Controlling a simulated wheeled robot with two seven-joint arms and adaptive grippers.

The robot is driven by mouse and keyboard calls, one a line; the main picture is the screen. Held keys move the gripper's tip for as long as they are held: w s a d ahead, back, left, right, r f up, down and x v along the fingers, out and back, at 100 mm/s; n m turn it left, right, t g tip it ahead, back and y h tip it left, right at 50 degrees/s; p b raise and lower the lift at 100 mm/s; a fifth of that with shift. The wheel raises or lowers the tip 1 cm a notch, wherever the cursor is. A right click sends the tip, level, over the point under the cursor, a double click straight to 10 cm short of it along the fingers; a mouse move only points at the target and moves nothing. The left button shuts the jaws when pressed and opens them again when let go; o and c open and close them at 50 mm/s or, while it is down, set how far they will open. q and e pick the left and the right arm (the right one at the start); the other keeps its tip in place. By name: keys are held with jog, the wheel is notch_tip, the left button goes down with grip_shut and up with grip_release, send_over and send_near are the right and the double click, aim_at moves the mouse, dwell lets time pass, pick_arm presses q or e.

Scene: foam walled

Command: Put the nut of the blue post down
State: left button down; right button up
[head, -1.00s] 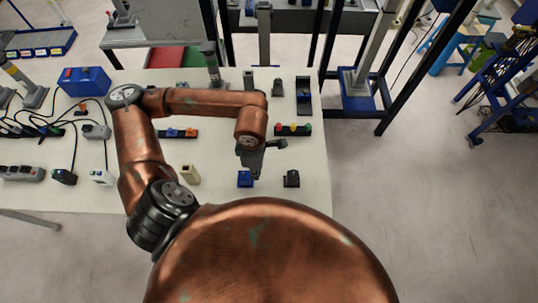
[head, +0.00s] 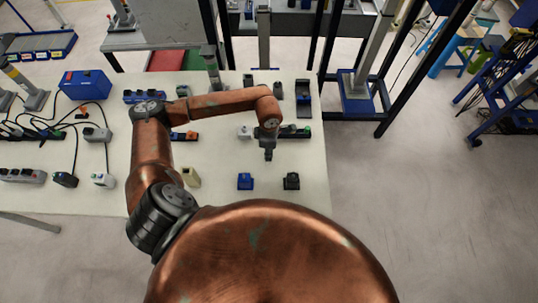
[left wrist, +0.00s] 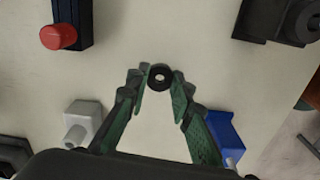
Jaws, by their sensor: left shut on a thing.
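My left gripper (head: 268,157) is above the white table, between the light strip and the two post blocks. In the left wrist view its green fingers (left wrist: 160,82) are shut on a black ring-shaped nut (left wrist: 160,77) with a pale hole, held at the fingertips. The blue post block (head: 245,181) stands nearer to me and slightly left of the gripper; it also shows in the left wrist view (left wrist: 222,130), partly behind a finger. The nut is apart from it. I cannot make out the nut in the head view. My right gripper is not in view.
A black block (head: 291,181) stands right of the blue one. The light strip (head: 295,131) and a small white fitting (head: 244,131) are just beyond the gripper. A beige block (head: 190,176) is at left. The tabletop between the gripper and the blocks is clear.

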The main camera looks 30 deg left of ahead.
pick_arm(q)
jog(key=shift+f, duration=1.15)
jog(key=shift+f, duration=0.2)
jog(key=c, duration=1.7)
grip_release()
jog(key=shift+r, duration=0.1)
notch_tip(320, 180, up, 12)
jog(key=shift+r, duration=0.15)
